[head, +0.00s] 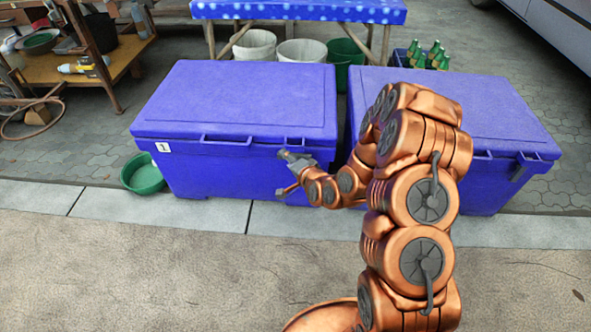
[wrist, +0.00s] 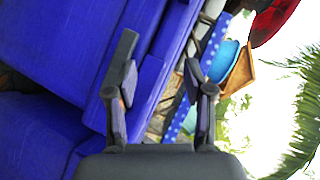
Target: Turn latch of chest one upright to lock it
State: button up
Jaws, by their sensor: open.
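Chest one (head: 235,100) is the blue lidded chest on the left with a white "1" label; its lid is closed. My gripper (head: 285,174) is at the right part of its front, beside the lid's front edge. In the wrist view my gripper (wrist: 162,103) is open, with nothing between its fingers. A dark grey bar, seemingly the latch (wrist: 124,46), lies tilted along a blue edge just beside and partly behind the left finger. I cannot tell whether they touch. In the head view my gripper and arm cover the latch area.
A second blue chest (head: 480,100) stands to the right, partly behind my arm, with a grey latch (head: 524,167) on its front. A green basin (head: 142,174) sits left of chest one. Buckets and a blue-covered table (head: 300,10) stand behind. The pavement in front is clear.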

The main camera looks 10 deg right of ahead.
jog(key=d+f+m+t+h+b, duration=0.2)
jog(key=d+f+m+t+b, duration=0.2)
jog(key=f+m+b, duration=0.3)
jog(key=w+f, duration=0.1)
jog(key=w, duration=0.6)
jog(key=shift+w+f+n+h+b, duration=0.15)
jog(key=shift+w+n+h+b, duration=0.05)
jog(key=shift+n+h+b, duration=0.2)
jog(key=shift+a, duration=0.1)
grip_shut()
